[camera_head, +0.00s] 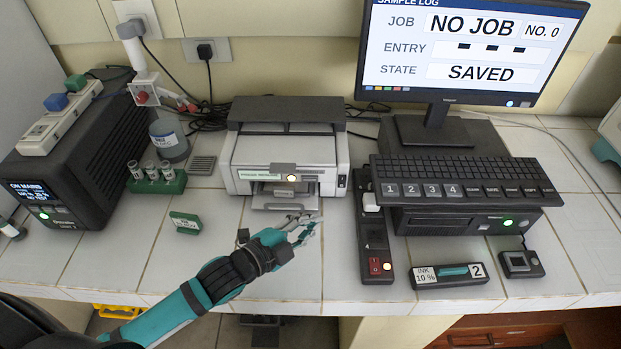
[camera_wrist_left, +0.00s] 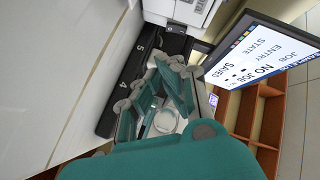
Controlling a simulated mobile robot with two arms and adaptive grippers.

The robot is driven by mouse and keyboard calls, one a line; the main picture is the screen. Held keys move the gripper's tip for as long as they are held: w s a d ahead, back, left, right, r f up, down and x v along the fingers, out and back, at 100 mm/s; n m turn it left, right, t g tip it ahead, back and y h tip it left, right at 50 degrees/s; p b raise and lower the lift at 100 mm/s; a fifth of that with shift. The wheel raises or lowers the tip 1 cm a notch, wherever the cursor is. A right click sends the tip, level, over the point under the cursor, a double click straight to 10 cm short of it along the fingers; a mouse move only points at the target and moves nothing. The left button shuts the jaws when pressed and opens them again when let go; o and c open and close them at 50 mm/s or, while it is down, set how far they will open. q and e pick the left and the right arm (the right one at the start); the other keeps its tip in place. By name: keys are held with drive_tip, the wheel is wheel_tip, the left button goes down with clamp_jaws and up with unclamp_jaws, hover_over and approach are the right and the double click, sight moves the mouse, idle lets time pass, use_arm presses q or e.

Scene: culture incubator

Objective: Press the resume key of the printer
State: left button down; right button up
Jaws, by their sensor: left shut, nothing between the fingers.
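The white and dark grey printer (camera_head: 243,150) stands at the back middle of the bench. It has a green-lettered label and a small pale light (camera_head: 291,178) on its front, and a small dark panel (camera_head: 342,181) at its front right. I cannot tell which mark is the resume key. My left gripper (camera_head: 308,228) is shut and empty, in front of the printer's output tray (camera_head: 285,206), apart from the printer's front face. In the left wrist view the gripper's fingers (camera_wrist_left: 165,85) show, with part of the printer (camera_wrist_left: 185,12) beyond. My right gripper is out of view.
A power strip (camera_head: 373,240) lies right of the gripper. An ink cartridge (camera_head: 450,275), a keyboard (camera_head: 460,175) and a monitor (camera_head: 470,50) are further right. A green vial rack (camera_head: 158,186) and a small green block (camera_head: 185,222) lie left.

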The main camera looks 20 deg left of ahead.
sight(310, 179)
use_arm(q)
drive_tip(key=shift+w+f, duration=0.1)
drive_tip(key=shift+w, duration=0.35)
drive_tip(key=w, duration=0.1)
drive_tip(key=w+a+b, duration=0.1)
drive_tip(key=w, duration=0.1)
drive_tip(key=shift+w+b, duration=0.2)
drive_tip(key=shift+b, duration=0.1)
drive_tip(key=w, duration=0.1)
drive_tip(key=w+a, duration=0.1)
drive_tip(key=w, duration=0.1)
drive_tip(key=shift+w+a, duration=0.15)
drive_tip(key=shift+w, duration=0.4)
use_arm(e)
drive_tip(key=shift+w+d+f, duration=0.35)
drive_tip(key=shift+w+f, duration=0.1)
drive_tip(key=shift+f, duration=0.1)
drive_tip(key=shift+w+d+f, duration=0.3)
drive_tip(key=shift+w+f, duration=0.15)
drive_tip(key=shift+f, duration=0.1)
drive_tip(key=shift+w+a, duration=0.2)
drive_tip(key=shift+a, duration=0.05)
use_arm(q)
drive_tip(key=shift+w+a, duration=0.1)
drive_tip(key=shift+w, duration=0.35)
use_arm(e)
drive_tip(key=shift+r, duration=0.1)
